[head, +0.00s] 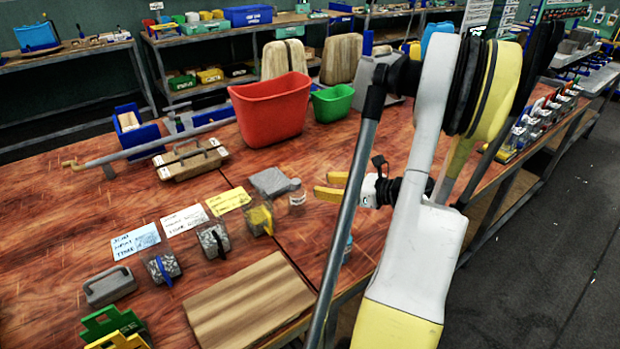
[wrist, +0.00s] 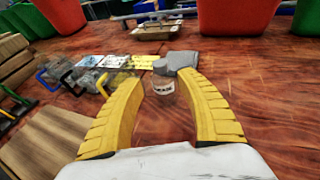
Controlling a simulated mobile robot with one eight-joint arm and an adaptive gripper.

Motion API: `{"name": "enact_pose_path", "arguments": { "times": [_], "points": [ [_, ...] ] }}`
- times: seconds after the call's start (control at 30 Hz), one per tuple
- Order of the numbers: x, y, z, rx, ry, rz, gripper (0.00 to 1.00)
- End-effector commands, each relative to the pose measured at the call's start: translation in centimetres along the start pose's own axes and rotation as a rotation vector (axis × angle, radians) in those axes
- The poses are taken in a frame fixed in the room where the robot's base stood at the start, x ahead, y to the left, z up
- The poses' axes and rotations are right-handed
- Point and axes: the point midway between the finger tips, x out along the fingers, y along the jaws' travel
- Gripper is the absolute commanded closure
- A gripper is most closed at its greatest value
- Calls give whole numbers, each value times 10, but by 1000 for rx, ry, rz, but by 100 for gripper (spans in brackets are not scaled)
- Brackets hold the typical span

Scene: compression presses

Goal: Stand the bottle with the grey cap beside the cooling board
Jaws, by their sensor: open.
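A small clear bottle with a grey cap (head: 297,198) stands upright on the wooden bench, close to a flat grey slab (head: 268,181). In the wrist view the bottle (wrist: 163,87) appears between and beyond my fingertips, with a pale label low on its side. My gripper (head: 326,186) is open and empty, to the right of the bottle in the head view; in the wrist view its yellow fingers (wrist: 162,80) spread wide. A striped wooden board (head: 248,308), perhaps the cooling board, lies at the bench's front edge; it also shows in the wrist view (wrist: 45,145).
Small presses (head: 213,240) and note cards (head: 183,220) stand left of the bottle. A red bin (head: 270,110) and green bin (head: 332,103) stand behind. Another bluish bottle (head: 347,249) is partly hidden by my arm. Bench right of the wooden board looks mostly clear.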

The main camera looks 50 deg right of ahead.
Motion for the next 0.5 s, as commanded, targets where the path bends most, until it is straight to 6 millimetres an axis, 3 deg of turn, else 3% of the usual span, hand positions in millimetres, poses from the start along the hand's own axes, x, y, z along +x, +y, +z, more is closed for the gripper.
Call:
{"name": "enact_pose_path", "arguments": {
  "times": [0.1,0.3,0.43,0.5],
  "points": [
    [-15,-1,1,0,0,-2,57],
    [-21,0,-1,-1,0,1,57],
    [-11,8,5,-40,24,19,57],
    [6,24,15,-123,67,54,57]
  ]
}}
